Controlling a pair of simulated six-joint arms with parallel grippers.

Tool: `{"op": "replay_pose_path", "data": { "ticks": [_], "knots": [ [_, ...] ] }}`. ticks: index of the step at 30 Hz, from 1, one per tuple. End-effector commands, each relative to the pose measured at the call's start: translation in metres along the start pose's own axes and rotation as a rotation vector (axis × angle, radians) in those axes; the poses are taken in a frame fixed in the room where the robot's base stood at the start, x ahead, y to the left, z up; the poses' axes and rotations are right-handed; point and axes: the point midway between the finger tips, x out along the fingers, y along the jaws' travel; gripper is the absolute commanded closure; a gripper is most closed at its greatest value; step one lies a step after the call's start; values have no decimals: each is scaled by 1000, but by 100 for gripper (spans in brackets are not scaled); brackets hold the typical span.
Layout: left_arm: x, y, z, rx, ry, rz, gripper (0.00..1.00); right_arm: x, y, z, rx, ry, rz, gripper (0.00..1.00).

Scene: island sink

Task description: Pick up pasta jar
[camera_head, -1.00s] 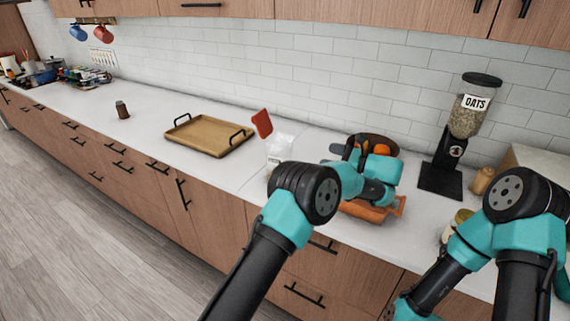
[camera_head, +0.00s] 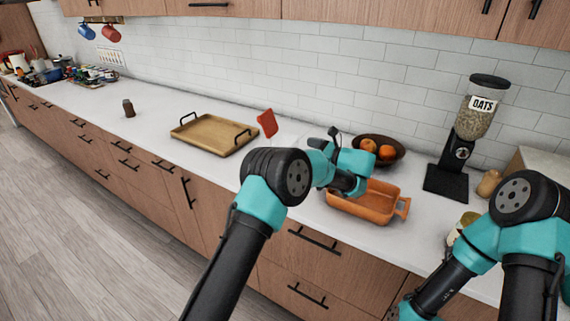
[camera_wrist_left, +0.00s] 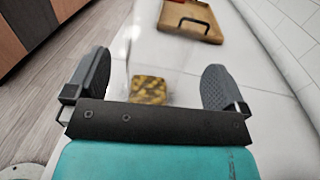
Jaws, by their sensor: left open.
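The pasta jar (camera_wrist_left: 149,91) shows in the left wrist view as a clear container with yellow-brown pasta inside. It lies between the two spread fingers of my left gripper (camera_wrist_left: 158,80), with a visible gap to each finger. The near part of the jar is hidden by the gripper body. In the head view my left arm covers most of the jar, and the left fingers are hidden too. My left gripper is open and empty. My right arm shows at the right of the head view, but its gripper is not visible.
A wooden tray (camera_head: 233,148) with black handles lies beyond the jar. A red flat object (camera_head: 267,123) stands near it. An orange baking dish (camera_head: 376,212), a fruit bowl (camera_head: 397,159) and an oats dispenser (camera_head: 464,139) stand to the right. The counter left of the tray is mostly clear.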

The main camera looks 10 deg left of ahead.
Motion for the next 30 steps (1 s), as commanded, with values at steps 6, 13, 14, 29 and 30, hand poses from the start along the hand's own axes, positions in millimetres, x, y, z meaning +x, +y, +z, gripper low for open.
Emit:
{"op": "replay_pose_path", "data": {
  "ticks": [6,13,14,29,30],
  "knots": [
    [23,0,0,-1,0,-1,0,0,0,0,0,0,0,57],
    [24,0,0,0,0,-1,0,0,0,0,0,0,0,57],
    [24,0,0,0,0,-1,0,0,0,0,0,0,0,57],
    [70,0,0,0,0,1,0,0,0,0,0,0,0,57],
    [72,0,0,0,-1,0,0,0,0,0,0,0,0,57]
  ]
}}
